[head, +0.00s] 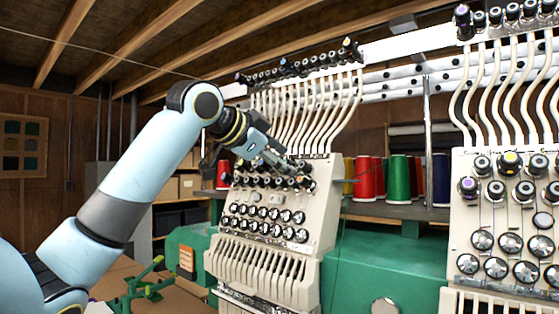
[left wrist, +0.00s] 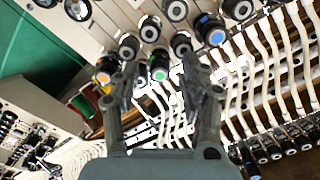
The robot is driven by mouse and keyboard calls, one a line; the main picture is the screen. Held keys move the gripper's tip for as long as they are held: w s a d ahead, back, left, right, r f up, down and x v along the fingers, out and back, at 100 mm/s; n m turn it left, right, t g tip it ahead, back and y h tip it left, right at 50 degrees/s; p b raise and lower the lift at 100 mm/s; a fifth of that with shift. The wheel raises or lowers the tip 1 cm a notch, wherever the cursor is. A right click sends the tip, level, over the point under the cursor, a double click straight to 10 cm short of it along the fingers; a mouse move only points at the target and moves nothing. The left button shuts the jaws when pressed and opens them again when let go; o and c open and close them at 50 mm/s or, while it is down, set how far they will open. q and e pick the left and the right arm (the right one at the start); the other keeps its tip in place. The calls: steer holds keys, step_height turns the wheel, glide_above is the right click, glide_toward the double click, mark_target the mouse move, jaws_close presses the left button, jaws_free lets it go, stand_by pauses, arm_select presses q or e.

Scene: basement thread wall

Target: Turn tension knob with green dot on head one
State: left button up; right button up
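The nearer sewing head (head: 322,200), cream coloured, stands at the middle of the head view with rows of dark tension knobs. In the left wrist view a black knob with a green dot (left wrist: 159,74) sits between the two fingers. My left gripper (left wrist: 161,66) is open, with one finger on each side of that knob; I cannot tell whether either finger touches it. In the head view the left gripper (head: 288,168) is at the upper knob rows and hides part of them. The green dot cannot be made out there. My right gripper is not in view.
White thread tubes (head: 310,105) rise above the head. A second head (head: 505,215) stands at right. Red (head: 369,179) and green (head: 399,179) spools stand between them.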

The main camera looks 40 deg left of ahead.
arm_select(q)
steer(key=v, duration=0.7)
steer(key=shift+s, duration=0.25)
steer(key=shift+r, duration=0.1)
